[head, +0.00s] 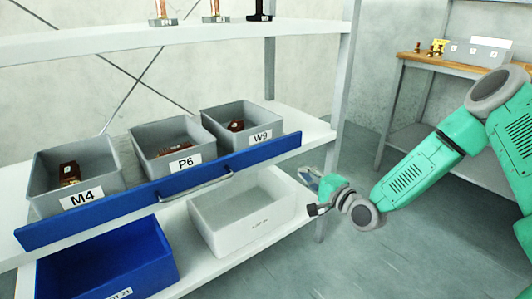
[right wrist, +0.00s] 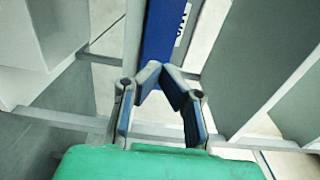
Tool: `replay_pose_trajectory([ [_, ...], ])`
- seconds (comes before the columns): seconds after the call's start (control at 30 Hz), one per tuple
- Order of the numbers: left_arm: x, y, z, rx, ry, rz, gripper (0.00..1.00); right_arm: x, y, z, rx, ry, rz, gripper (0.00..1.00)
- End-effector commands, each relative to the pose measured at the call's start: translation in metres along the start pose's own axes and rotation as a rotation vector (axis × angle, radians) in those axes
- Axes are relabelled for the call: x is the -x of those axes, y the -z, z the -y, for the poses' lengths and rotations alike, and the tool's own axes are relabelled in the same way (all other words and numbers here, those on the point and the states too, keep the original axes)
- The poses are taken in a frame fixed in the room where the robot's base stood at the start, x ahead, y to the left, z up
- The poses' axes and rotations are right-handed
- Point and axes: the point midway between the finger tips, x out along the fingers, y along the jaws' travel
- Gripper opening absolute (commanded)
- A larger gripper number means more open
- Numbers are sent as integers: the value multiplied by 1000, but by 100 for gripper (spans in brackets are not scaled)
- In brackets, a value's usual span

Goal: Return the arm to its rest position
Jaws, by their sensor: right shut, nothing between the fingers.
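My right arm (head: 425,165) is green with grey joints and reaches in from the right side of the head view. Its gripper (head: 311,180) is beside the right end of the shelf rack, near the blue drawer front, and partly hidden by the wrist. In the right wrist view the gripper (right wrist: 161,72) has its fingertips together with nothing held between them. My left gripper is in neither view.
Grey bins M4 (head: 112,186), P6 (head: 195,162) and W9 (head: 245,143) sit behind the blue drawer front (head: 120,204). Below are a blue bin (head: 95,270) and a white bin (head: 222,231). A rack post (head: 343,75) stands close to the gripper. A wooden-topped table (head: 425,62) is behind; floor between is clear.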

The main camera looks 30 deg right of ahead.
Motion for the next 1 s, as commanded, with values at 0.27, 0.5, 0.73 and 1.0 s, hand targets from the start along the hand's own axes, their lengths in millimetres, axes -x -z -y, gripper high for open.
replay_pose_trajectory([
  [0.27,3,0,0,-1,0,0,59,1,-12,-2,21,-29,16,0],
  [0.5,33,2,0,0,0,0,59,36,-114,-58,301,-382,234,0],
  [0.73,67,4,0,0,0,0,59,161,-194,-120,741,-817,626,0],
  [1.0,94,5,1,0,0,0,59,299,-200,-126,1133,-1132,1042,0],
])
